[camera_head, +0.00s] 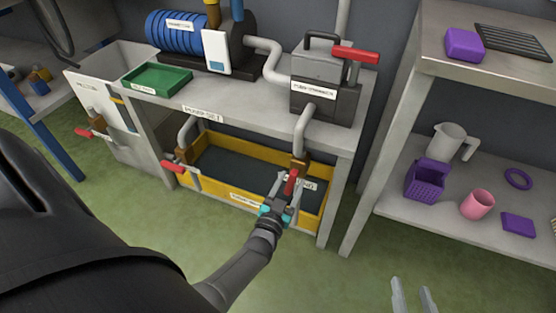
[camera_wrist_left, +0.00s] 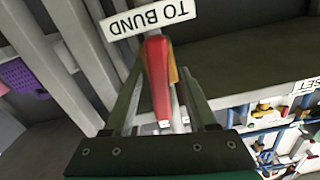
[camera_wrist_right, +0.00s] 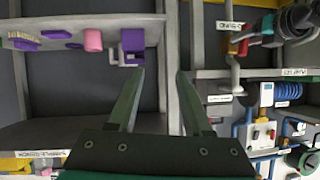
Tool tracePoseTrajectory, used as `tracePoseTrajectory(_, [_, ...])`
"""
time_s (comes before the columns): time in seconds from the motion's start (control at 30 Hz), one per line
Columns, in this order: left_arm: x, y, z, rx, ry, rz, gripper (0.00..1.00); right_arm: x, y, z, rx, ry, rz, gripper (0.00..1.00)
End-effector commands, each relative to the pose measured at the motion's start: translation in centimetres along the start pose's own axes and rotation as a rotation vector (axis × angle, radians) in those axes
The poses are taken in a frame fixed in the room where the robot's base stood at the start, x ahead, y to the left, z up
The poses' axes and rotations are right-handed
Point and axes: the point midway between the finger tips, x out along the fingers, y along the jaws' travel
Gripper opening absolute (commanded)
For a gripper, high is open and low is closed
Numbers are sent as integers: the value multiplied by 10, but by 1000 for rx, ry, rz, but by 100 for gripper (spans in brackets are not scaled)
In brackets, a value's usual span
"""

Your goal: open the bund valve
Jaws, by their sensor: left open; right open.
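The bund valve has a red lever handle (camera_head: 291,181) on a brown body (camera_head: 299,162) at the foot of a grey pipe, at the right end of the yellow bund (camera_head: 240,198). My left gripper (camera_head: 284,194) is open at this handle. In the left wrist view, the red handle (camera_wrist_left: 157,85) lies between the two open fingers, with no visible grip on it. A "TO BUND" label (camera_wrist_left: 150,18) shows just beyond. My right gripper (camera_head: 413,284) is open and empty, low at the right; its fingers (camera_wrist_right: 160,78) also show apart in the right wrist view.
Another red-handled valve (camera_head: 172,164) is at the bund's left end, and one more (camera_head: 90,133) is further left. A red lever (camera_head: 355,54) tops the grey pump box. A shelf unit (camera_head: 400,215) with purple and pink items stands right. The green floor in front is clear.

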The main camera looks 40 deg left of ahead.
Motion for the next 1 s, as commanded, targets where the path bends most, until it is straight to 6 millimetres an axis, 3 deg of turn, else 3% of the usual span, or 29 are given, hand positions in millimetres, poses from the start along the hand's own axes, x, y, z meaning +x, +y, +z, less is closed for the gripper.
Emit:
tracePoseTrajectory(0.47, [-42,0,-2,-2,-1,0,57,-17,27,10,-27,-258,75,50])
tracePoseTrajectory(1.0, [-103,0,-1,-1,-2,1,57,-60,56,23,-20,-573,169,50])
